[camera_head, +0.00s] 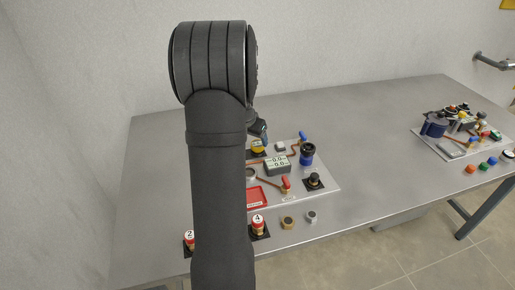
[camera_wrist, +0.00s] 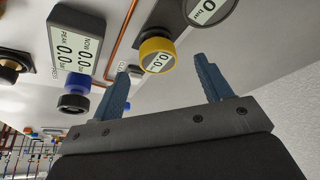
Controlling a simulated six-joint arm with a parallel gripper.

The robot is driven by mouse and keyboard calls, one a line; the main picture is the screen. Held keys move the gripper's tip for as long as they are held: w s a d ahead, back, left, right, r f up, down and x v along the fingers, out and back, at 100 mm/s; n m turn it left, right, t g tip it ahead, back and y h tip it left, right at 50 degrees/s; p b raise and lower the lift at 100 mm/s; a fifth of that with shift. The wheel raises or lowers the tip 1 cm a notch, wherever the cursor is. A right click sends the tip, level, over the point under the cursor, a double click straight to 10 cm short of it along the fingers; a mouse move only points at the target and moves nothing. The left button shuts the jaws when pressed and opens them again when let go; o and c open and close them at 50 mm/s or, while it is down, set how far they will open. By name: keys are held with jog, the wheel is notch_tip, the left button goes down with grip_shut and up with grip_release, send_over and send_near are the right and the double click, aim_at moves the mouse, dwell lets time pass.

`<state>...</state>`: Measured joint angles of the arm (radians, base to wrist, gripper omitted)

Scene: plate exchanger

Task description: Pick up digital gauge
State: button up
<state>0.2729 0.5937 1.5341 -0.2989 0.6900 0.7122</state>
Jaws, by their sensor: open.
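A round gauge with a yellow ring and a small digital display (camera_wrist: 157,58) shows between and just beyond my fingertips in the wrist view. Its yellow top also shows in the head view (camera_head: 258,151), partly hidden by my arm. A grey box with a two-line PEAK/NOW digital display (camera_wrist: 78,42) stands to its left in the wrist view, and on the panel in the head view (camera_head: 278,164). I cannot tell for certain which is the digital gauge. My gripper (camera_wrist: 162,76) is open and empty, its blue-grey fingers either side of the yellow-ringed gauge.
Copper pipe (camera_wrist: 122,38) runs near the gauge. A dark round gauge (camera_wrist: 208,11) and a blue-and-black knob (camera_wrist: 75,96) are close by. A red tray (camera_head: 257,197) and red numbered fittings (camera_head: 258,225) sit nearer the front. The table between the two panels (camera_head: 375,150) is clear.

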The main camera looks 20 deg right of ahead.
aim_at(258, 143)
jog(key=shift+d+x, duration=0.15)
jog(key=shift+x, duration=1.2)
jog(key=shift+d+x, duration=0.15)
jog(key=shift+x, duration=1.2)
jog(key=shift+r, duration=0.1)
jog(key=c, duration=1.2)
jog(key=shift+w+r, duration=0.1)
